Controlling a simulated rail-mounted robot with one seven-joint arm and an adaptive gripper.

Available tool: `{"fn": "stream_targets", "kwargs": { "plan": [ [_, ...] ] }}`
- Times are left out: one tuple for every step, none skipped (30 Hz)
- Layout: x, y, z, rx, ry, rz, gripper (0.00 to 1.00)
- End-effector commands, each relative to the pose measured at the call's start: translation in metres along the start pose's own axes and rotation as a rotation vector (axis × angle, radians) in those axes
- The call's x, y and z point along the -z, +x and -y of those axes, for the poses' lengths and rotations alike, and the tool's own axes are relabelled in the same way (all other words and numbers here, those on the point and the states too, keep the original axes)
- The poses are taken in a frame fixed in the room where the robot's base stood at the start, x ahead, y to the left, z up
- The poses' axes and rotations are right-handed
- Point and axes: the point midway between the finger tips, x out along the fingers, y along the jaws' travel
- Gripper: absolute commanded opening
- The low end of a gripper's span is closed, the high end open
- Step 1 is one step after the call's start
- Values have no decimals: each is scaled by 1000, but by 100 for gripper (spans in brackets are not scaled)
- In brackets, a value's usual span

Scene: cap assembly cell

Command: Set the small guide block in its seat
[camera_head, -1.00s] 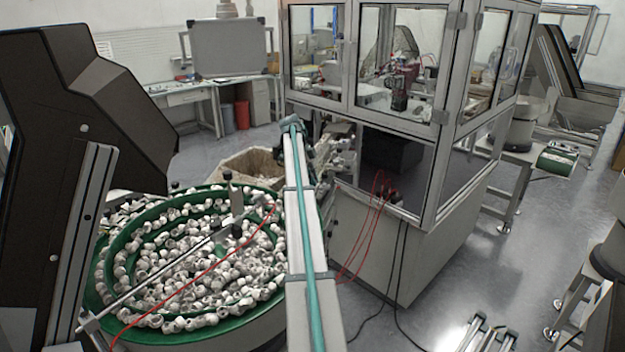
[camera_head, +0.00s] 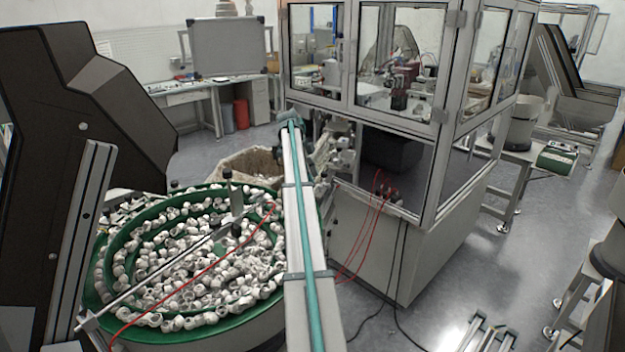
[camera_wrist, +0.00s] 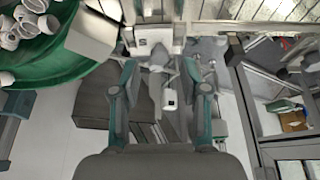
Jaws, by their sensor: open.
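My gripper (camera_wrist: 160,68) shows in the wrist view with its two grey and teal fingers spread wide apart. Nothing is held between them. Beyond and between the fingers is a small white piece with a dark spot (camera_wrist: 170,98); I cannot tell whether it is the guide block. A pale fixture with a small dark mark (camera_wrist: 155,38) lies past the fingertips. I cannot pick out the guide block or its seat for sure in either view. In the head view I cannot make out my gripper.
A green-rimmed bowl (camera_head: 92,285) full of white caps stands at left; its edge also shows in the wrist view (camera_wrist: 62,62). A pale box-shaped part (camera_wrist: 90,35) is near my left finger. A glazed cabinet (camera_head: 450,190) stands at right. Red cables (camera_head: 362,232) hang before it.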

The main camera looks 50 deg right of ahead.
Motion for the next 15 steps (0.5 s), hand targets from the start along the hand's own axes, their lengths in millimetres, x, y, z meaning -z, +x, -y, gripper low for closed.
{"fn": "stream_targets", "kwargs": {
  "plan": [
    [-2,-6,2,3,0,1,45],
    [-2,-12,2,4,0,1,45],
    [-3,-19,2,3,0,1,45],
    [-3,-25,3,3,1,1,45],
    [-3,-32,3,4,1,2,45],
    [-2,-40,3,3,1,1,45],
    [-3,-46,2,3,1,1,45],
    [-3,-52,3,3,1,1,45],
    [-3,-60,3,4,1,2,45],
    [-3,-66,2,3,0,1,45],
    [-3,-71,2,2,0,1,45],
    [-3,-77,2,3,0,1,45],
    [0,-87,1,3,0,1,45],
    [0,-92,1,2,-1,1,45],
    [0,-96,1,2,-1,1,45]
  ]
}}
